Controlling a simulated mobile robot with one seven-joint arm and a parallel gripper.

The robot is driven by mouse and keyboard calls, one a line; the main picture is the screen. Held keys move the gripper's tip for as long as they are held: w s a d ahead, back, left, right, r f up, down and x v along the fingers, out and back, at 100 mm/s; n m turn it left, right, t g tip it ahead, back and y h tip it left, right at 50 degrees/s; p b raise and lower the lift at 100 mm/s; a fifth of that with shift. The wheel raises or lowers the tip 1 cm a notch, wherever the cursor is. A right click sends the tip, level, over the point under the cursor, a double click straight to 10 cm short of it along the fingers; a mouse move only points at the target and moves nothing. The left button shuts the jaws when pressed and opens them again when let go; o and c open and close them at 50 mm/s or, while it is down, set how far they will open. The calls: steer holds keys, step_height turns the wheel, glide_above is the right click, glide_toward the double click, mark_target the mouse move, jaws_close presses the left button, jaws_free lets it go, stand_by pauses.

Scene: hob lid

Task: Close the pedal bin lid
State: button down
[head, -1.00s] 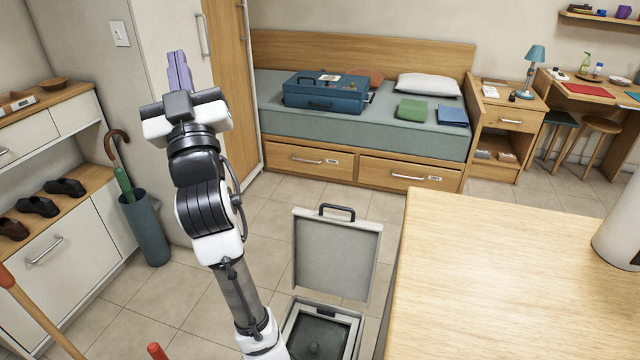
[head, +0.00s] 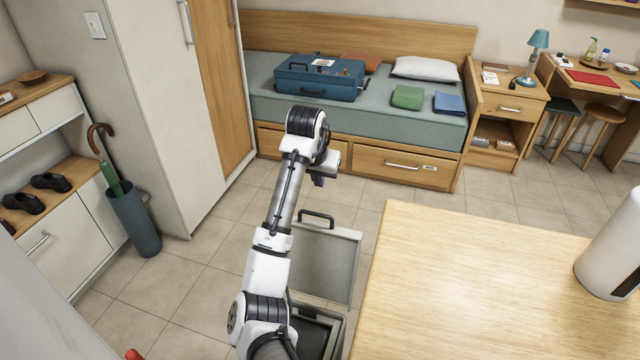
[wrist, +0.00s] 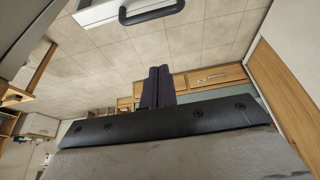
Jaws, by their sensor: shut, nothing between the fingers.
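The pedal bin (head: 338,335) stands on the floor left of the wooden table, partly hidden by my arm. Its grey lid (head: 330,265) stands raised and roughly upright, with a dark handle (head: 317,215) on its top edge. My gripper (head: 318,181) is in the air above and beyond the lid, near the bed, and looks apart from it. In the wrist view its purple fingers (wrist: 157,85) are together with nothing between them. A pale panel with a dark handle, apparently the lid (wrist: 105,10), shows at the top of that view.
The wooden table (head: 480,280) with a white cylinder (head: 612,245) fills the right foreground. The bed (head: 400,130) with a blue case (head: 318,78) lies behind. A tall cabinet (head: 165,110) and an umbrella stand (head: 135,222) are left.

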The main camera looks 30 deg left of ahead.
step_height(320, 180, down, 8)
steer(key=p, duration=0.3)
steer(key=shift+s, duration=0.4)
steer(key=shift+s+d+f, duration=0.1)
